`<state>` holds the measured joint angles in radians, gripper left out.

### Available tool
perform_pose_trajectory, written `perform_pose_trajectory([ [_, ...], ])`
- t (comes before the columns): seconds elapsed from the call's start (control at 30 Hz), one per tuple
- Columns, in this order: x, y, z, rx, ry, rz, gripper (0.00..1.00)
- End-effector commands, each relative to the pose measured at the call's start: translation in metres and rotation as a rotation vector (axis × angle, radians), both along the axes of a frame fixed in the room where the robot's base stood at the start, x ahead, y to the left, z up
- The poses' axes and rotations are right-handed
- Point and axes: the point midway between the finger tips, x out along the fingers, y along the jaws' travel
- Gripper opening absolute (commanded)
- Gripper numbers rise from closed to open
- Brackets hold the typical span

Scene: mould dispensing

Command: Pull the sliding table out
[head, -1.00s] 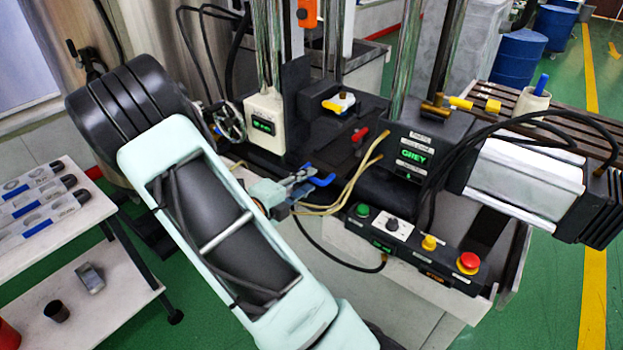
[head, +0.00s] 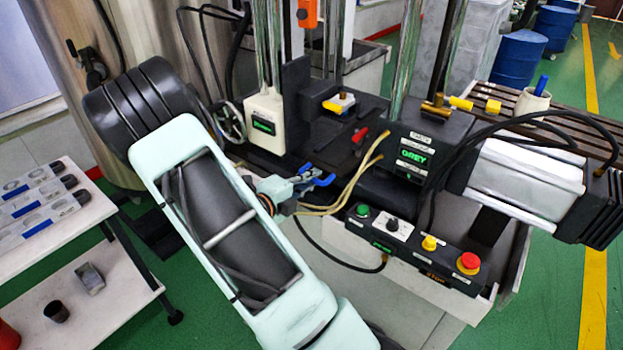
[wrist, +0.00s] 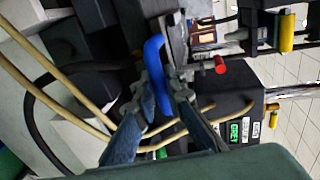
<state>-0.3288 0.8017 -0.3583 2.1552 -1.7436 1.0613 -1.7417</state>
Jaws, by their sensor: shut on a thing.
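My gripper (head: 306,184) is at the front of the machine, its fingers shut on a blue handle (head: 323,181). In the wrist view the fingers (wrist: 163,98) close around the same curved blue handle (wrist: 153,58). Behind the handle lies the dark bed of the machine, with a small white and yellow piece (head: 340,103) on it. I cannot clearly make out the edges of the sliding table; my gripper and cables partly hide the area behind the handle.
Two tan hoses (head: 345,190) hang close to my gripper on the right. A control box (head: 415,250) with coloured buttons sits at the front edge. A black GREY unit (head: 410,150) stands right of the bed. A white shelf (head: 60,225) is at the left.

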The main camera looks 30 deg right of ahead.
Motion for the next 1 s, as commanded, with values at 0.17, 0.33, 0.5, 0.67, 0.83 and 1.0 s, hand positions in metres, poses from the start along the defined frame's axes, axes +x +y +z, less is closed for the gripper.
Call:
perform_pose_trajectory([
  [0.17,0.000,0.000,0.000,0.000,0.000,0.000,0.00],
  [0.33,-0.003,0.010,0.001,0.000,0.002,0.002,0.00],
  [0.5,-0.012,0.039,0.004,0.001,0.003,0.006,0.00],
  [0.67,-0.028,0.084,0.005,0.000,0.005,0.008,0.00],
  [0.83,-0.048,0.142,0.004,0.001,0.005,0.008,0.00],
  [1.0,-0.068,0.198,0.002,0.002,0.004,0.008,0.00],
])
